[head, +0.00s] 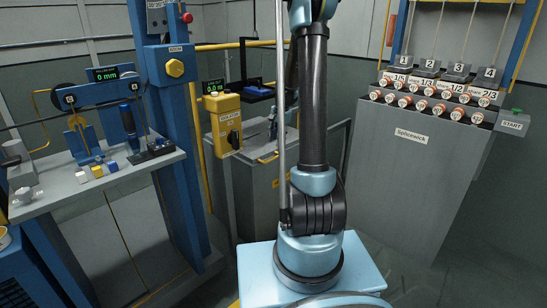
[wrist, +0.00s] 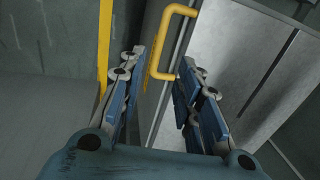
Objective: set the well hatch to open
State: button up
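In the wrist view a yellow C-shaped handle (wrist: 158,42) stands out from the edge of a grey panel (wrist: 235,60). I cannot tell for sure whether this is the well hatch, and no label shows there. My gripper (wrist: 162,60) is open, with one blue finger on each side of the handle's lower part in the picture. The fingers look apart from the handle, and the depth between them is unclear. In the head view my own arm stands in the middle and hides much of what is behind it.
A yellow isolator box (head: 222,122) stands left of my arm. A blue-framed bench (head: 95,185) with small blocks is at the left. The Splicewick console (head: 400,165) with several knobs is at the right. A yellow post (wrist: 104,45) is left of the handle.

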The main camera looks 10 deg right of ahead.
aim_at(274, 158)
jog(key=f, duration=0.3)
jog(key=w+f, duration=0.1)
jog(key=f, duration=0.2)
jog(key=a+f, duration=0.1)
jog(key=f, duration=0.3)
jog(key=shift+w, duration=0.2)
jog(key=shift+r, duration=0.1)
grip_shut()
